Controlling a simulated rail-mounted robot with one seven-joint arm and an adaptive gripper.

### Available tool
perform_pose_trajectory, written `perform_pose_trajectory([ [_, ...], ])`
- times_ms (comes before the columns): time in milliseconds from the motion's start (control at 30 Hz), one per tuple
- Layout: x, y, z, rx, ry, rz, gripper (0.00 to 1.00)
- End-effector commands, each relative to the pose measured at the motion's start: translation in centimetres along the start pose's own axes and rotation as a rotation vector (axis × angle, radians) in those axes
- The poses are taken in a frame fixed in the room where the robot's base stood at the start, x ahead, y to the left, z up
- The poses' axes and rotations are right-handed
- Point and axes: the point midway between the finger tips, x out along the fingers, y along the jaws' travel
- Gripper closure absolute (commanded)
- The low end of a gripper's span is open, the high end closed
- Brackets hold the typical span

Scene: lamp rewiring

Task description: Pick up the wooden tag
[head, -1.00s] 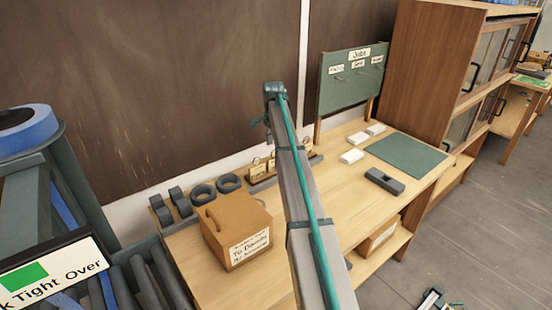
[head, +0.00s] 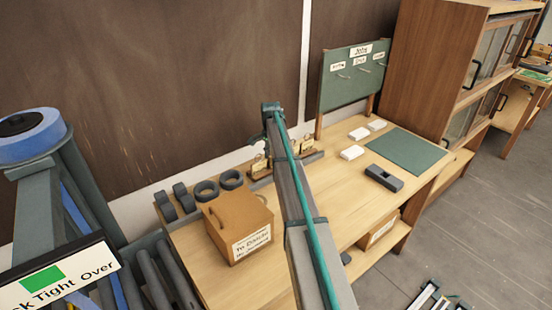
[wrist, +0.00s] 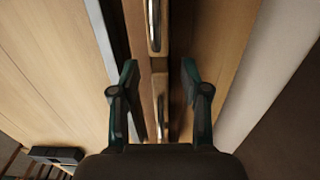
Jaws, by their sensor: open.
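Wooden tags (head: 258,165) stand in a low rack along the back of the bench in the head view; another tag (head: 305,144) shows to the right of my arm. My arm hides the middle of the rack. In the wrist view my gripper (wrist: 160,82) is open, its two dark green fingers on either side of a wooden tag (wrist: 160,76) with a metal ring. I see no finger contact. A second tag (wrist: 138,25) with a metal ring lies in line beyond it. In the head view my gripper is mostly hidden behind my arm.
A wooden box (head: 238,226) with a label and several dark rings (head: 206,191) are left of my arm. A dark block (head: 384,178), white pieces (head: 352,153) and a green mat (head: 408,151) lie right. A hook board (head: 352,78) stands behind. The wall runs close behind the rack.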

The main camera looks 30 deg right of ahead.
Motion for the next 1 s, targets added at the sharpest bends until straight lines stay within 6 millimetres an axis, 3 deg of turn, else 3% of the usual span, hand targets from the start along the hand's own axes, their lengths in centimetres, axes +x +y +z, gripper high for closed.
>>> perform_pose_trajectory([
  [167, 1.7, 0.0, 0.0, 0.000, 0.000, 0.000, 0.54],
  [400, 2.0, 0.0, 0.0, 0.000, 0.001, -0.001, 0.54],
  [667, 2.0, 0.0, 0.0, 0.000, 0.000, -0.001, 0.97],
  [1000, 2.0, 0.0, 0.0, 0.000, 0.001, -0.001, 1.00],
])
